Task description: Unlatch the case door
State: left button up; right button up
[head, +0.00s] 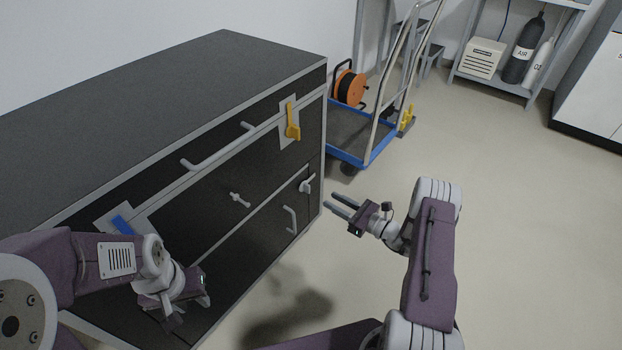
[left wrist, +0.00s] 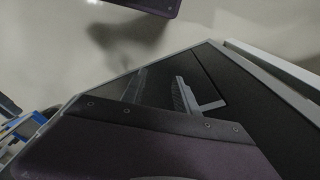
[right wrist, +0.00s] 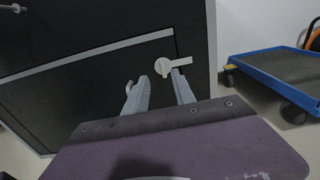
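The case (head: 215,70) is a dark cabinet with grey edges. A yellow latch (head: 292,122) sits on a grey plate at its upper right. A blue latch (head: 122,224) at the left is partly hidden by my left arm. A grey turn latch (head: 307,185) is at the lower right door's edge. In the right wrist view this turn latch (right wrist: 163,66) lies just beyond my fingertips, its arm pointing right. My right gripper (head: 335,201) is open, empty and apart from it. My left gripper (head: 190,305) is open and empty, low before the case's left part.
Bar handles (head: 218,148) (head: 290,219) and a small T-shaped handle (head: 240,200) stick out of the front. A blue trolley (head: 350,150) with an orange cable reel (head: 350,88) stands right of the case. The floor (head: 520,220) at the right is clear.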

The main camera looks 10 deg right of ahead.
jog(key=b+x, duration=0.4)
jog(key=x, duration=0.5)
jog(key=shift+w+d+b, duration=0.15)
jog(key=shift+d+b, duration=0.05)
jog(key=shift+b, duration=0.15)
jog(key=shift+r, duration=0.1)
jog(key=shift+c, duration=0.3)
grip_shut()
dwell(0.6)
